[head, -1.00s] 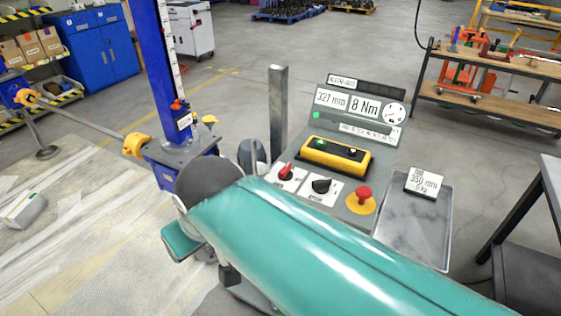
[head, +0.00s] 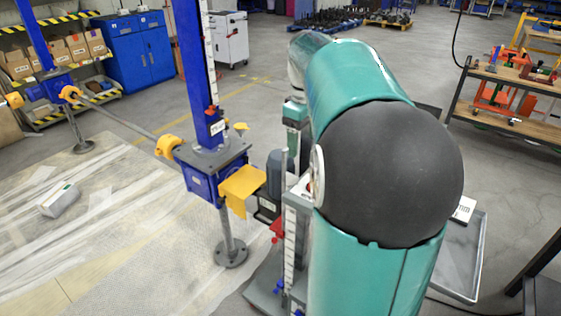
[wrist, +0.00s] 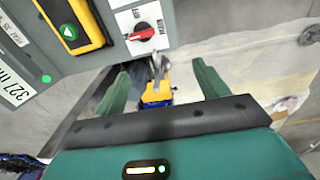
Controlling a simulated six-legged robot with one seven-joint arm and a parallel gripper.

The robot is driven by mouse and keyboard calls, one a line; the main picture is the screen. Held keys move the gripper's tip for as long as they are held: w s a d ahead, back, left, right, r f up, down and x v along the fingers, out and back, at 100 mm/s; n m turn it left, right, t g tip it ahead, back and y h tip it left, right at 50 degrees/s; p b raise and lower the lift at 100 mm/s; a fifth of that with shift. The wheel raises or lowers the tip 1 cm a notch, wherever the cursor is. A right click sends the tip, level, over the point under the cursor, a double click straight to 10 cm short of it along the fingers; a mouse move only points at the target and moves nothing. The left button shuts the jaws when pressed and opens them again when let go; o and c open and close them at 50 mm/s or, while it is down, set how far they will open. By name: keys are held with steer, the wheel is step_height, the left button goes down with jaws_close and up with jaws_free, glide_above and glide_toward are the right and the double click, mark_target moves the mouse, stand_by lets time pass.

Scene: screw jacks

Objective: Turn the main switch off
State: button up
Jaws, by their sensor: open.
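The main switch (wrist: 141,35) is a red rotary knob on a white labelled plate, at the top of the wrist view. Its red handle lies roughly crosswise in that picture. In the head view my arm hides the control panel and the switch.
A yellow button box (wrist: 72,22) with a green button sits beside the switch. The blue screw jack (head: 205,165) with yellow guards stands left of my arm. A grey tray (head: 470,262) is at the right.

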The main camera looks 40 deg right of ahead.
steer(key=d, duration=0.5)
steer(key=f, duration=1.4)
steer(key=shift+s+a+f, duration=0.25)
steer(key=shift+s, duration=0.05)
steer(key=c, duration=1)
